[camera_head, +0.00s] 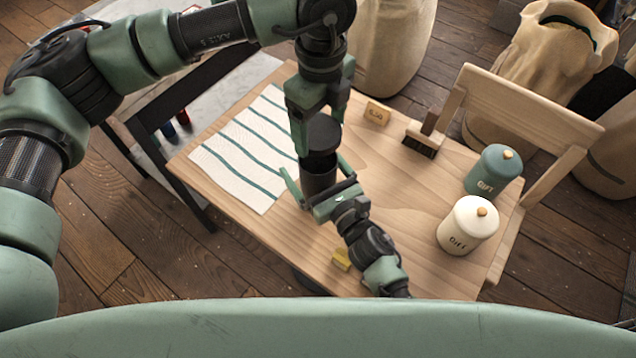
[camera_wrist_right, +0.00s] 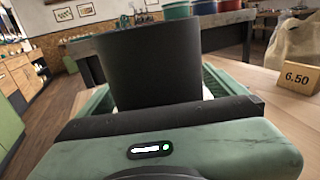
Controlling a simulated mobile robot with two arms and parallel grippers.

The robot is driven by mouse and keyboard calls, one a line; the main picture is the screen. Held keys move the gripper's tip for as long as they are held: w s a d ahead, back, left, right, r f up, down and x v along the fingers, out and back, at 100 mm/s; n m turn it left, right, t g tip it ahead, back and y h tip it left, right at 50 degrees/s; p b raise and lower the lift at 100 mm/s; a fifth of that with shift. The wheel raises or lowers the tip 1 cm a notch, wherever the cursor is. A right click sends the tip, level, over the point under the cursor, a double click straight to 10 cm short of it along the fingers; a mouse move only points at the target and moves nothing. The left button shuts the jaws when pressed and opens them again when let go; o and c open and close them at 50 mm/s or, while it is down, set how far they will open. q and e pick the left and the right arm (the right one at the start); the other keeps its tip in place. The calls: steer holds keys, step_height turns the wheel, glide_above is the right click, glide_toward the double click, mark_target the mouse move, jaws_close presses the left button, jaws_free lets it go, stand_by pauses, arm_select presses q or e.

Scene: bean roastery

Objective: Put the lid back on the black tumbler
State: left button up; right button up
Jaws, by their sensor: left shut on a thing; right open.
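The black tumbler (camera_head: 319,180) stands upright on the wooden table. It also fills the middle of the right wrist view (camera_wrist_right: 155,65). My left gripper (camera_head: 320,118) comes down from above and is shut on the dark round lid (camera_head: 323,134). The lower part of the tumbler is partly hidden by the right gripper.
A striped cloth (camera_head: 240,150) lies left of the tumbler. A price block (camera_head: 377,113), a brush (camera_head: 424,138), a teal canister (camera_head: 492,170) and a cream canister (camera_head: 467,225) stand to the right. A small yellow block (camera_head: 341,259) lies near the front edge.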

mark_target(318, 180)
jaws_close()
arm_select(q)
steer(key=shift+f, duration=2.5)
steer(key=shift+f, duration=0.1)
steer(key=shift+f, duration=0.8)
steer(key=shift+f, duration=0.55)
